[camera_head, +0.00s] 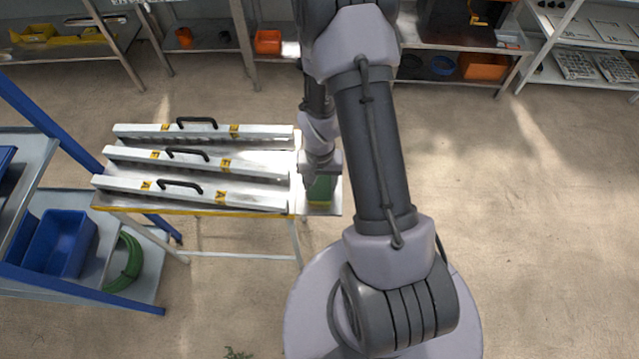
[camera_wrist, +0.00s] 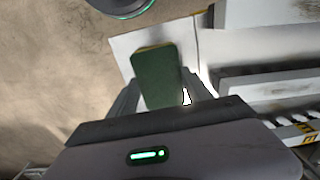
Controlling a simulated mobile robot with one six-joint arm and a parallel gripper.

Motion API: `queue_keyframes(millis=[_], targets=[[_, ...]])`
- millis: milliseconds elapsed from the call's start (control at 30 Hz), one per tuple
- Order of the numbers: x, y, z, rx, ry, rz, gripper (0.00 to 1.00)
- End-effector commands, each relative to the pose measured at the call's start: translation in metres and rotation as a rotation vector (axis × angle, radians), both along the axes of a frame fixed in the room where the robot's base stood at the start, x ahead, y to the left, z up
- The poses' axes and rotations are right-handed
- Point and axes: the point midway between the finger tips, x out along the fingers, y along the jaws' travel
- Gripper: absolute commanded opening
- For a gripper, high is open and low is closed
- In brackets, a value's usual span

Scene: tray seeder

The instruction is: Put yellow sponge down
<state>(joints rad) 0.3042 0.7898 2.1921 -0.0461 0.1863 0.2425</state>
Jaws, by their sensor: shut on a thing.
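The sponge (camera_head: 320,191) shows a green face with a yellow edge, at the right end of a small metal table (camera_head: 329,208) in the head view. In the wrist view the sponge (camera_wrist: 157,78) is mostly dark green with a thin yellow rim at its far end. My gripper (camera_wrist: 158,92) is shut on it, with one finger along each side. In the head view my gripper (camera_head: 320,172) is at the table's right end, partly hidden by my arm. I cannot tell whether the sponge touches the tabletop.
Several long metal bars with black handles, such as the front bar (camera_head: 190,193), lie on the table left of the sponge. A blue-framed cart with a blue bin (camera_head: 60,243) and green hose (camera_head: 124,262) stands at left. Shelves line the back. The floor at right is clear.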

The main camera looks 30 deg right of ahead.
Motion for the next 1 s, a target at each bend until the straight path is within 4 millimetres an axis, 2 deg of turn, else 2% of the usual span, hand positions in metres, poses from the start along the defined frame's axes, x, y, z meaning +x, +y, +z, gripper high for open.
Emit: queue_keyframes(millis=[267,300,400,667,767,867,1000], targets=[[0.001,0.000,-0.002,0.000,-0.002,0.000,0.13],[0.001,0.000,-0.003,0.000,-0.002,0.000,0.59],[0.001,0.000,-0.001,0.000,-0.002,0.000,0.79],[0.001,0.000,-0.001,0.000,-0.002,0.000,0.79],[0.001,0.000,0.006,-0.001,-0.003,0.000,0.79],[0.002,0.000,0.030,-0.002,-0.006,0.000,0.79],[0.002,0.000,0.074,-0.002,-0.006,-0.001,0.79]])
